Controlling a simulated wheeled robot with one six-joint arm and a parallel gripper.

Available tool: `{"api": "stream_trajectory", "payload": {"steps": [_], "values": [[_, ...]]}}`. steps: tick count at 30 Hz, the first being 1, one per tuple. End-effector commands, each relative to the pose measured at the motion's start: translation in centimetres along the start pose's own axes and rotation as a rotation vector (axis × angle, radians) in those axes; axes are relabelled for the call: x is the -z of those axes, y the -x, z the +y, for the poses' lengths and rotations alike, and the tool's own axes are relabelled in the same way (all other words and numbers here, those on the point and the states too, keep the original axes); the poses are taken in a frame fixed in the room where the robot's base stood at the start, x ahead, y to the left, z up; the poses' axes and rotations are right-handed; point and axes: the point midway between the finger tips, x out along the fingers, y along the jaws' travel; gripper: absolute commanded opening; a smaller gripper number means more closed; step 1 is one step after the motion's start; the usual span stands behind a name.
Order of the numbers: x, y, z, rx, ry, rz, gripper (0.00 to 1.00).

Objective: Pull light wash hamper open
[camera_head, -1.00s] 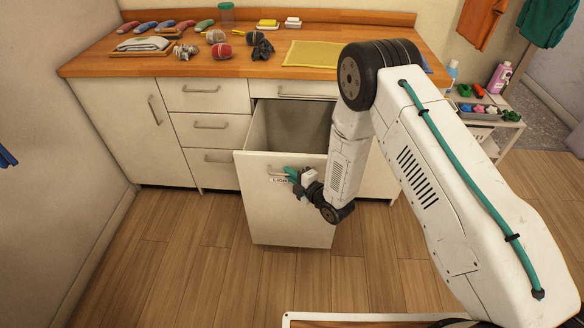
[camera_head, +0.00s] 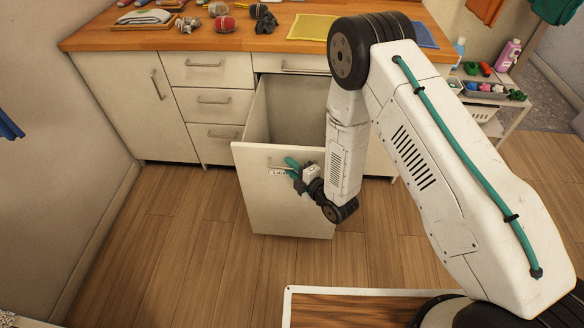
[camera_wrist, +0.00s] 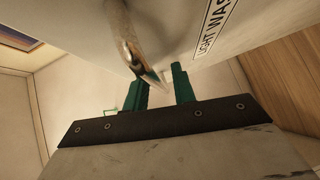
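The light wash hamper (camera_head: 285,208) is a white tilt-out or pull-out bin under the counter. It stands well open, its grey inside showing behind the front panel. Its metal bar handle (camera_wrist: 124,35) crosses the wrist view from the top, with the "LIGHT WAS…" label (camera_wrist: 212,28) to its right. My gripper (camera_head: 293,166) is at this handle, in front of the panel. In the wrist view its green fingers (camera_wrist: 160,80) lie on either side of the bar's lower end. The fingers hide part of the label in the head view.
A wooden counter (camera_head: 120,39) with shut drawers (camera_head: 208,104) and a cabinet door stands behind the hamper. A white shelf cart (camera_head: 507,117) stands at the right. The wooden floor (camera_head: 185,250) in front is clear on the left.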

Motion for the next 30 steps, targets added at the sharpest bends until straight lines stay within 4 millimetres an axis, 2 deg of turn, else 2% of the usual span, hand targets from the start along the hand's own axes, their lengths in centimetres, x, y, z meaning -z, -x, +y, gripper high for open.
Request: {"api": "stream_trajectory", "payload": {"steps": [11,22,30], "values": [[0.0,0.5,0.0,0.001,0.000,0.002,0.32],[-0.1,6.3,-0.1,0.002,-0.002,-0.001,0.32],[-0.1,7.9,0.0,0.000,-0.001,0.000,0.32]]}}
